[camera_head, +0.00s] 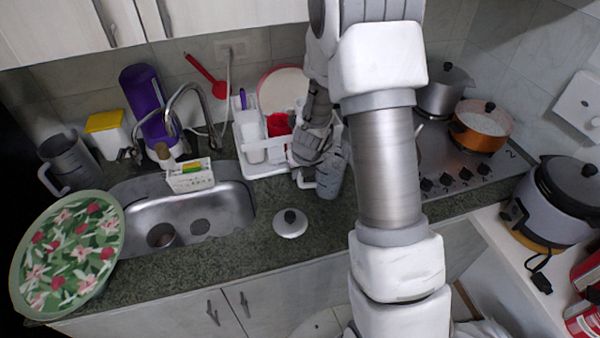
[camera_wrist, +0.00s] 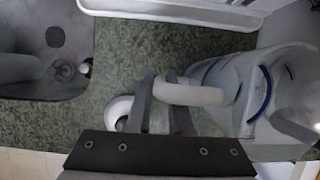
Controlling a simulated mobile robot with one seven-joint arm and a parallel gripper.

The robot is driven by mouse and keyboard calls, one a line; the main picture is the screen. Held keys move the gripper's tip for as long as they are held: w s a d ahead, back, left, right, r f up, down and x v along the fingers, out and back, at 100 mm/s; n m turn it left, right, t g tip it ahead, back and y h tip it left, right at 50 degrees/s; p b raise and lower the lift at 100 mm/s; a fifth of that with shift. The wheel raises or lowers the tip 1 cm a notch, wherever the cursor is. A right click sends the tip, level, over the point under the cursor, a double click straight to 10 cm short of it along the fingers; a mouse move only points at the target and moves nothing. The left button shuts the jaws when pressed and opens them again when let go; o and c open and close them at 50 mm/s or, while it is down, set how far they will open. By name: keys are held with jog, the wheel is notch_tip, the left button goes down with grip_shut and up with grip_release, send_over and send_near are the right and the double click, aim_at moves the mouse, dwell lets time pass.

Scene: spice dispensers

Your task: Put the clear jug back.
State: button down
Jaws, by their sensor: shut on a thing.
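The clear jug (camera_head: 333,174) is in my gripper, at the right front of the dish rack in the head view. In the wrist view the jug (camera_wrist: 243,88) lies at the right, greyish and see-through, with its pale handle (camera_wrist: 195,94) pointing left. My gripper (camera_wrist: 160,103) is shut on that handle. In the head view my gripper (camera_head: 308,168) shows at the jug's left side, and my arm hides part of the area behind. Whether the jug's base touches the counter I cannot tell.
The white dish rack (camera_head: 262,170) holds cups and a plate. A round lid (camera_head: 290,223) lies on the counter in front. The sink (camera_head: 190,215) is left, with a grey pitcher (camera_head: 72,160) beyond it. The stove with pots (camera_head: 482,127) is right. Counter around the lid is clear.

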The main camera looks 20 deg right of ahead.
jog(key=c, duration=0.8)
grip_release()
jog(key=shift+f, duration=0.1)
